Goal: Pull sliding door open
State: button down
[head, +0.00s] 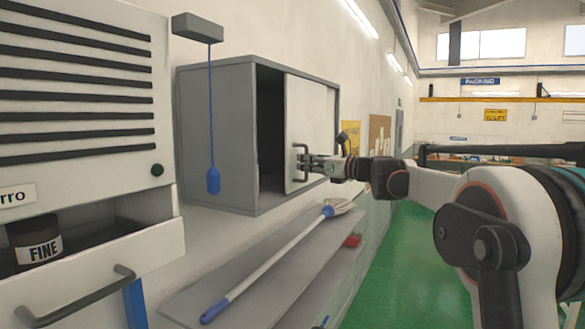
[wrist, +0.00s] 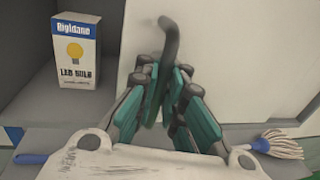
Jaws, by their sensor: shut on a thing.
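The sliding door (head: 309,115) is a light panel on the front of a grey wall cabinet (head: 221,130). It covers the right part of the front, and a dark opening shows to its left. A dark bar handle (head: 299,158) stands on the door. My gripper (head: 309,163) reaches it from the right and is shut on the handle. In the wrist view the handle (wrist: 170,45) rises from between the teal-padded fingers (wrist: 168,95). The handle's lower part is hidden by the fingers. The door panel (wrist: 235,60) fills the right of that view.
A box labelled LED bulb (wrist: 76,50) stands inside the cabinet, left of the door. A shelf (head: 190,300) below holds a long-handled mop (head: 270,260) and a red item (head: 352,240). A blue pull cord (head: 212,120) hangs before the cabinet. An open drawer (head: 120,255) juts out at left.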

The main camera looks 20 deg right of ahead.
jog(key=w+d, duration=0.5)
jog(key=shift+w+d+p, duration=0.15)
jog(key=shift+d+p, duration=0.15)
jog(key=shift+p, duration=0.15)
jog(key=c, duration=2)
grip_release()
jog(key=o, duration=0.3)
jog(key=shift+d, duration=0.25)
jog(key=v, duration=1.2)
jog(key=shift+a, duration=0.15)
